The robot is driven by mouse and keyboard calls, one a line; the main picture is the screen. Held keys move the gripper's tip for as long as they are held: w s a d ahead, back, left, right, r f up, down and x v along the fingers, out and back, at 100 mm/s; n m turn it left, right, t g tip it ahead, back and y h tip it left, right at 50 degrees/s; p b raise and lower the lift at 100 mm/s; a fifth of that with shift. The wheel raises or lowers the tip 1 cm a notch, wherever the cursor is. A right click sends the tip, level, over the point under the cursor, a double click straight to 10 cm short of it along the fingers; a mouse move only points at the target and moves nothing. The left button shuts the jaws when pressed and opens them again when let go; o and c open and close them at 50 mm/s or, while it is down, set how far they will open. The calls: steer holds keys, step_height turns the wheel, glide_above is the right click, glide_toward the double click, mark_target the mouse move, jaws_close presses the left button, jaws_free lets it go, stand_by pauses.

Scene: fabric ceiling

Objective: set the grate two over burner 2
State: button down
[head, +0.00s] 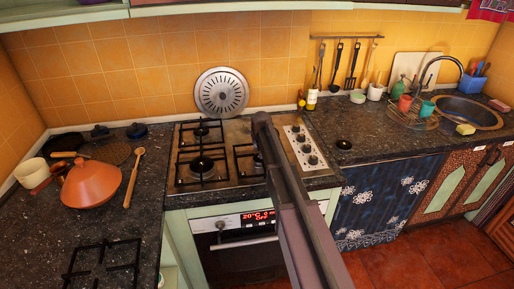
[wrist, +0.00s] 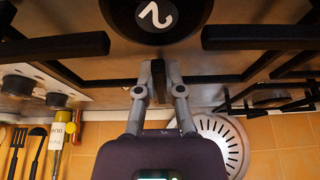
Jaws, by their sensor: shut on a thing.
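My gripper (wrist: 158,78) is shut on a bar of a black grate in the wrist view. Bars of this grate (wrist: 254,38) reach toward burner 2 (wrist: 153,14), a dark round cap with a white "2", from both sides. Whether the grate touches the hob or hangs just above it, I cannot tell. In the head view the grate (head: 247,160) shows at the right part of the steel hob (head: 222,181), partly behind my arm. My arm hides burner 2 and my gripper there.
Another black grate (head: 104,265) lies on the left counter. Other grates (head: 201,168) stand on the hob's left side. White-panel knobs (head: 305,146) are right of my arm. An orange tagine (head: 90,184) and a wooden spoon (head: 134,176) are on the left. A round strainer (head: 221,92) leans on the wall.

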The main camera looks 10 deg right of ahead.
stand_by(0.3)
steer(key=c, duration=0.7)
jaws_free()
steer(key=o, duration=0.6)
steer(key=shift+r, duration=0.1)
steer(key=shift+r+p, duration=3.4)
steer(key=shift+p, duration=0.15)
steer(key=s+g, duration=0.1)
steer(key=s, duration=1)
steer(key=s+f+g, duration=0.1)
steer(key=s+g, duration=0.1)
steer(key=s, duration=1)
steer(key=s+g, duration=0.1)
steer(key=s, duration=1)
steer(key=shift+s+a+f, duration=0.15)
steer(key=shift+s+f, duration=0.05)
steer(key=shift+s, duration=0.05)
